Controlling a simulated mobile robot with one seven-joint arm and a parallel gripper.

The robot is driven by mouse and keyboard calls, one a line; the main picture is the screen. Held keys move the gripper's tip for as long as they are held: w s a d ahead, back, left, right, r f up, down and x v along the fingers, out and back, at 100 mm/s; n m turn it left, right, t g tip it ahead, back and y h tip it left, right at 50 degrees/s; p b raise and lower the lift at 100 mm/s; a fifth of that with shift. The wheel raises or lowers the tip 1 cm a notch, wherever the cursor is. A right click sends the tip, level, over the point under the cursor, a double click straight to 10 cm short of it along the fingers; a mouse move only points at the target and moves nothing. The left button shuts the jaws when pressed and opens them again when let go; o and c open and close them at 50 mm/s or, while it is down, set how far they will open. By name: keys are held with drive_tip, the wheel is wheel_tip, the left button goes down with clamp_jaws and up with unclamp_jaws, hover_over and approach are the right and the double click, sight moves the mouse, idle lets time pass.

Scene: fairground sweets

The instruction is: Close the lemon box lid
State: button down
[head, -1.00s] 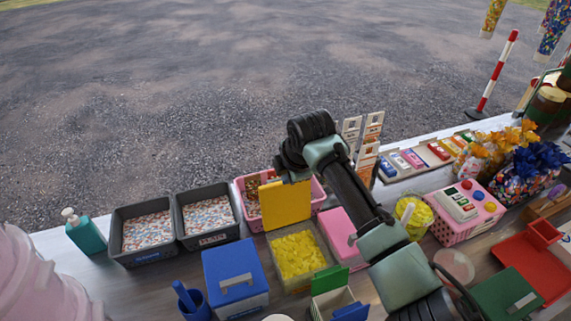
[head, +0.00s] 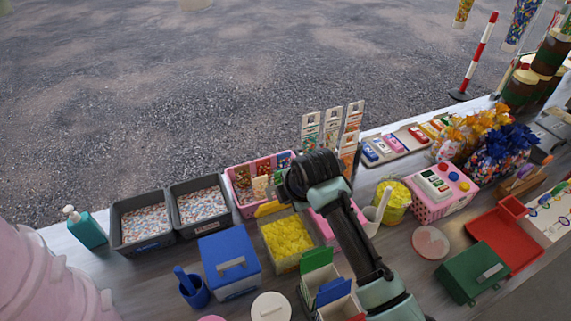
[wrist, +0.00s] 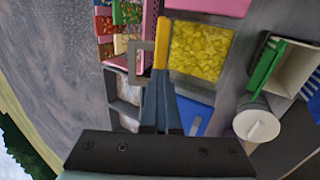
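The lemon box (head: 287,237) is a clear-sided box filled with yellow sweets, in the middle of the counter. Its yellow lid (head: 268,208) is open at the back edge and looks strongly foreshortened in the head view, partly behind my gripper. In the wrist view the lid (wrist: 161,45) shows edge-on beside the yellow sweets (wrist: 200,50), with a grey handle (wrist: 141,58) on its outer side. My gripper (wrist: 161,78) has its fingers close together, with the tips at the lid's near end. Whether they touch it is unclear. In the head view the fingertips are hidden.
A blue box (head: 229,262) stands left of the lemon box and a pink tray (head: 240,204) behind it. An open green-lidded box (head: 318,262) is in front right. Tall white card racks (head: 331,128) stand behind my arm.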

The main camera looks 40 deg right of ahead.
drive_tip(key=s+a+f+g, duration=0.1)
drive_tip(key=s+f, duration=0.3)
drive_tip(key=f, duration=0.6)
drive_tip(key=shift+s+a+b, duration=0.25)
drive_tip(key=shift+b, duration=0.15)
drive_tip(key=c, duration=1.6)
unclamp_jaws()
drive_tip(key=c, duration=1.3)
unclamp_jaws()
drive_tip(key=shift+d, duration=0.1)
drive_tip(key=o, duration=0.5)
wheel_tip(320, 180, up, 9)
drive_tip(key=w+p, duration=0.1)
drive_tip(key=p, duration=0.7)
drive_tip(key=shift+d+f+p, duration=0.2)
drive_tip(key=shift+d+p, duration=0.1)
drive_tip(key=r+p, duration=0.1)
drive_tip(key=r, duration=0.1)
drive_tip(key=r+p, duration=0.1)
drive_tip(key=p, duration=0.1)
drive_tip(key=shift+s+a+r, duration=0.15)
drive_tip(key=shift+s+r, duration=0.05)
drive_tip(key=shift+r, duration=0.2)
drive_tip(key=shift+f, duration=0.1)
